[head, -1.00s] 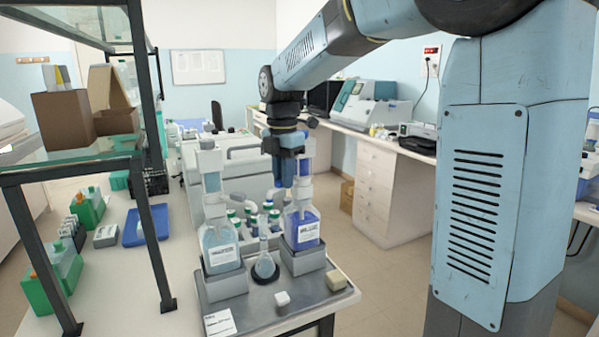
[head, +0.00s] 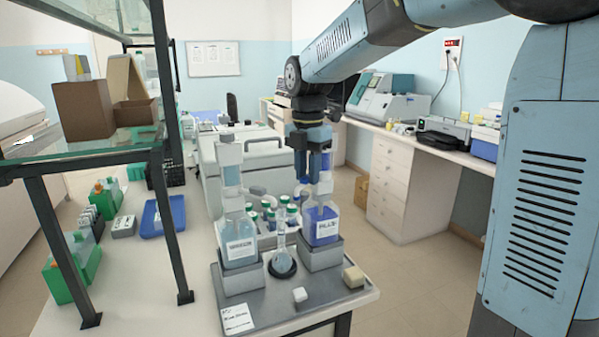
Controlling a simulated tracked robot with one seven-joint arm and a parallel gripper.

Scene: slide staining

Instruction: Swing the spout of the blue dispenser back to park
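The blue dispenser (head: 321,229) is a bottle of blue-violet liquid with a white label, on a grey block at the right of the staining tray. Its pale pump head (head: 325,184) is partly hidden by my gripper. My gripper (head: 308,178) points down in front of the dispenser's upper part, slightly to its left. The spout is small and largely hidden behind the fingers, so its direction is unclear. I cannot tell whether the fingers touch it or how wide they are apart.
A second dispenser (head: 238,240) with pale liquid stands left on the grey tray (head: 272,307). A small flask (head: 282,262) stands between them, with green-capped bottles (head: 268,212) behind. Two small blocks lie in front. A dark-framed glass shelf (head: 85,147) rises at left.

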